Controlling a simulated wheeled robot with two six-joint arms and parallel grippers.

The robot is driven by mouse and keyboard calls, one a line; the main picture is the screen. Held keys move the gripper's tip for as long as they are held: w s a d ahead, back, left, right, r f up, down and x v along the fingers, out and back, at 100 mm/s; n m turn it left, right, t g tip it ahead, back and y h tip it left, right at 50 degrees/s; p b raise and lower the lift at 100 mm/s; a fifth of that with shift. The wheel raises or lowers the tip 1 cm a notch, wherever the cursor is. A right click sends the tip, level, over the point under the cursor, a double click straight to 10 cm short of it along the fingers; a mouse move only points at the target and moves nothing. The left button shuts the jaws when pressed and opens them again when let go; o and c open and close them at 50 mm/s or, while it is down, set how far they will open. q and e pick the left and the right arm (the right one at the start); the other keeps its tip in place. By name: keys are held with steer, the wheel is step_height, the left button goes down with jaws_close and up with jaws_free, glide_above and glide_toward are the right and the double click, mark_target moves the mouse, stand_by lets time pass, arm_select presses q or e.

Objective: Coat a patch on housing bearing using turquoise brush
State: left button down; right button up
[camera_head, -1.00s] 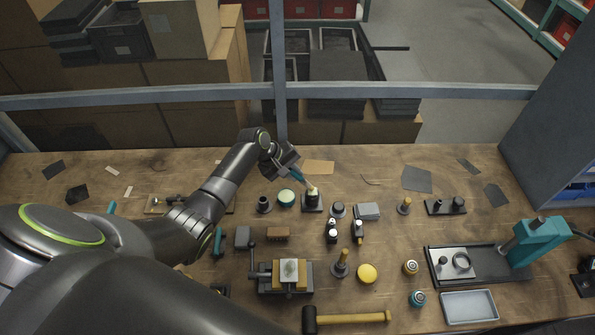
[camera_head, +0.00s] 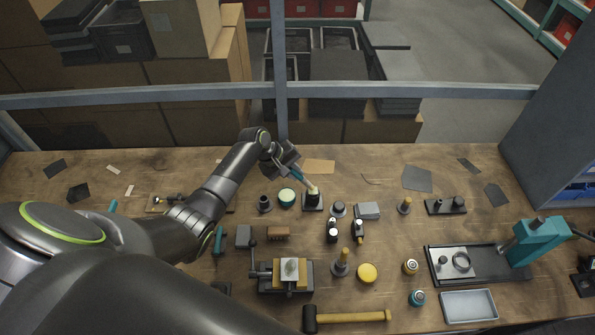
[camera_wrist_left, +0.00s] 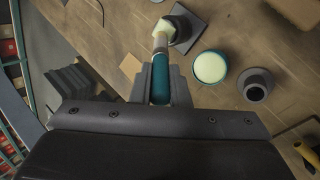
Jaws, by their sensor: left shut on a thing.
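My left gripper (camera_head: 288,162) is shut on the turquoise brush (camera_head: 299,175), whose handle also shows between the fingers in the left wrist view (camera_wrist_left: 160,78). The brush's pale tip (camera_wrist_left: 164,30) is at the top of a dark cylindrical part on a square base, which I take to be the housing bearing (camera_head: 312,202). In the left wrist view the tip overlaps the near side of this housing (camera_wrist_left: 183,24); whether it touches cannot be told for certain. My right gripper is not in view.
A teal-rimmed pot with pale contents (camera_head: 287,196) and a dark flanged part (camera_head: 264,204) stand left of the housing.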

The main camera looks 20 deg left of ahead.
arm_select(q)
steer(key=shift+s+d, duration=0.2)
steer(key=shift+d, duration=0.4)
stand_by(0.3)
steer(key=shift+r, duration=2.95)
steer(key=c, duration=2)
jaws_free()
jaws_close()
